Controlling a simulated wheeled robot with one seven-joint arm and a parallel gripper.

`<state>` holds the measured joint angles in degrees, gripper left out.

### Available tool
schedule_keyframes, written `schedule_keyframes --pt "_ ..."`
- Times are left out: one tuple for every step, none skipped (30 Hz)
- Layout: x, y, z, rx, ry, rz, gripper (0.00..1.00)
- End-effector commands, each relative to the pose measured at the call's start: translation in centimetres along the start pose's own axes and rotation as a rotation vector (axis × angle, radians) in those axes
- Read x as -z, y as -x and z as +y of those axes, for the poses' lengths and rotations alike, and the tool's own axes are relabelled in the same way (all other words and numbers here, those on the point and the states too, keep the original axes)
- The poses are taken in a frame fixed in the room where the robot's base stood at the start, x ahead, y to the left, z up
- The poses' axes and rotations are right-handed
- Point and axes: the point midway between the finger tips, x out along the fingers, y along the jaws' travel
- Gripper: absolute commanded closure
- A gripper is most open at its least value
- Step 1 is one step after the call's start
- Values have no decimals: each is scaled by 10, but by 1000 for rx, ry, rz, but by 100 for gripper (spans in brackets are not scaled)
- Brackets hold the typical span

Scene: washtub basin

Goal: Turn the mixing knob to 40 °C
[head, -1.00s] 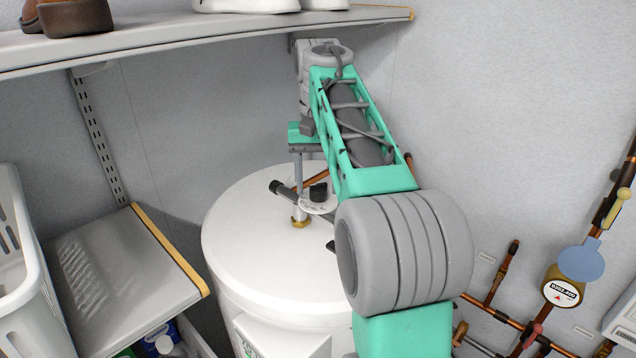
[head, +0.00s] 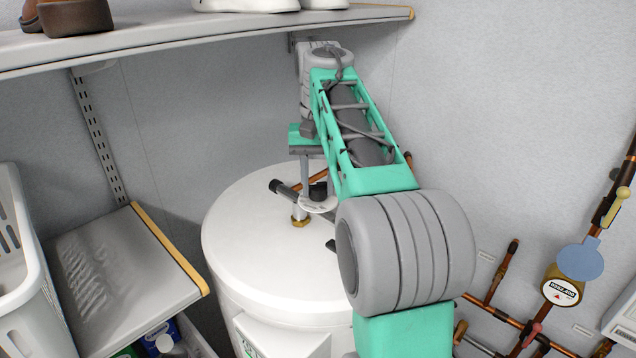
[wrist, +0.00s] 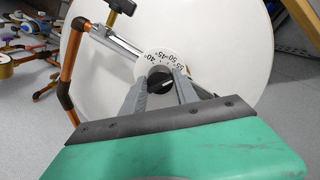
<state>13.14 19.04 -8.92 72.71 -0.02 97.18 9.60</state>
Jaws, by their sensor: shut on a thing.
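The mixing knob (head: 318,190) is small and black and stands on a round white dial (head: 317,205) above the white tank's top. In the wrist view the knob (wrist: 160,78) sits between my two grey fingers. The dial (wrist: 150,62) there shows "40°" at its left and 45, 50 and 55 toward its right. My gripper (wrist: 161,76) is shut on the knob, one finger on each side. I cannot read the knob's pointer clearly. In the head view my gripper (head: 307,182) reaches down to the knob, partly hidden by my wrist.
The white tank (head: 265,250) stands below the dial. A pipe with a black end (head: 284,190) and a brass fitting (head: 300,217) are close to the fingers. A shelf (head: 220,38) hangs above my arm. Copper pipes with a gauge (head: 562,288) run on the right wall.

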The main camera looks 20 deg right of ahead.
Motion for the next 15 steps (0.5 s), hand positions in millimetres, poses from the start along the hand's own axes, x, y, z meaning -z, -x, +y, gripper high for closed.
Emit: schedule_keyframes --pt "0 0 0 0 0 0 100" --pt "0 0 0 0 0 0 100" --pt "0 0 0 0 1 0 100" --pt "0 0 0 0 2 0 100" --pt "0 0 0 0 3 0 100" --pt "0 0 0 0 6 0 100" --pt "0 0 0 0 10 1 100" --pt "0 0 0 0 15 1 100" --pt "0 0 0 0 23 1 100" --pt "0 0 0 0 31 1 100" --pt "0 0 0 0 39 1 100" --pt "0 0 0 0 54 1 100" --pt "0 0 0 0 67 1 100" --pt "0 0 0 0 81 0 100" --pt "0 0 0 0 102 0 100"
